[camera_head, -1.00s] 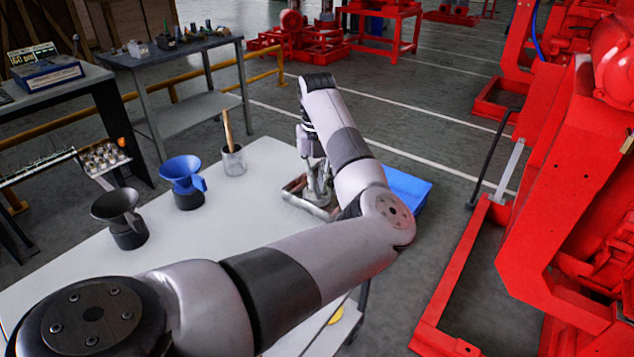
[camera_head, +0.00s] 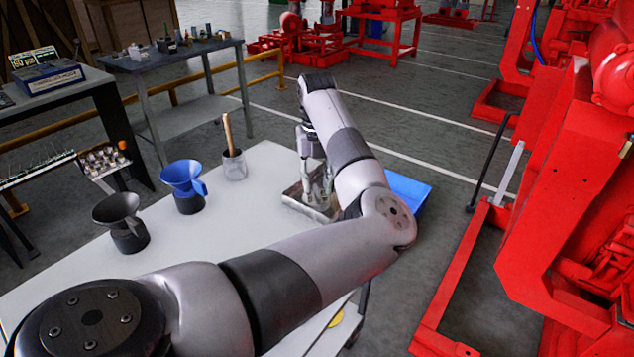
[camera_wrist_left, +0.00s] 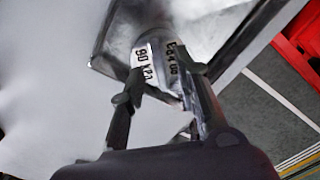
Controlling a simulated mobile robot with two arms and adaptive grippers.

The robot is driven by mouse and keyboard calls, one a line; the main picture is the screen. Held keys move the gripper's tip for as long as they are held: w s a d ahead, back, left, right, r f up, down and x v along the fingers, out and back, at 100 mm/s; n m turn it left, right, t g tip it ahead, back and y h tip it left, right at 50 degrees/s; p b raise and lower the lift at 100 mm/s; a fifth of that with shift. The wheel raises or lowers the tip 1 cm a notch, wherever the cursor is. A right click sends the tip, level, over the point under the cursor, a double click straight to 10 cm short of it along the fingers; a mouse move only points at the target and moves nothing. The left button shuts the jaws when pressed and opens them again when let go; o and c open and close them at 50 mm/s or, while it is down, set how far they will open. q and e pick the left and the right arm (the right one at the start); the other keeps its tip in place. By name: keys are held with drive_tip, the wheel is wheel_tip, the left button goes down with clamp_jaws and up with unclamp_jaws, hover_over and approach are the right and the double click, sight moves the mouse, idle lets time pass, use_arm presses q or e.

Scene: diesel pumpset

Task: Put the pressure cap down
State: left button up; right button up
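My left gripper (camera_head: 320,192) points down into a shallow metal tray (camera_head: 292,199) at the right end of the white table. In the left wrist view its two dark fingers (camera_wrist_left: 160,76) stand on either side of a grey pressure cap (camera_wrist_left: 163,64) with printed labels, one reading like "90 kPa". The fingertips appear to touch the cap's sides. The cap is over or in the tray (camera_wrist_left: 108,62); whether it rests on the tray floor I cannot tell. In the head view the fingers and forearm hide most of the cap. My right gripper is not in view.
On the white table (camera_head: 85,262) stand a glass jar with a wooden-handled brush (camera_head: 234,165), a blue funnel (camera_head: 186,185) and a dark funnel (camera_head: 120,220). A blue bin (camera_head: 408,188) is beyond the tray. Red machinery (camera_head: 570,200) stands at right. The table's middle is clear.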

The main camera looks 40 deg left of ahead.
sight(317, 191)
use_arm(q)
wheel_tip(317, 191, up, 11)
drive_tip(key=p, duration=0.5)
idle(0.3)
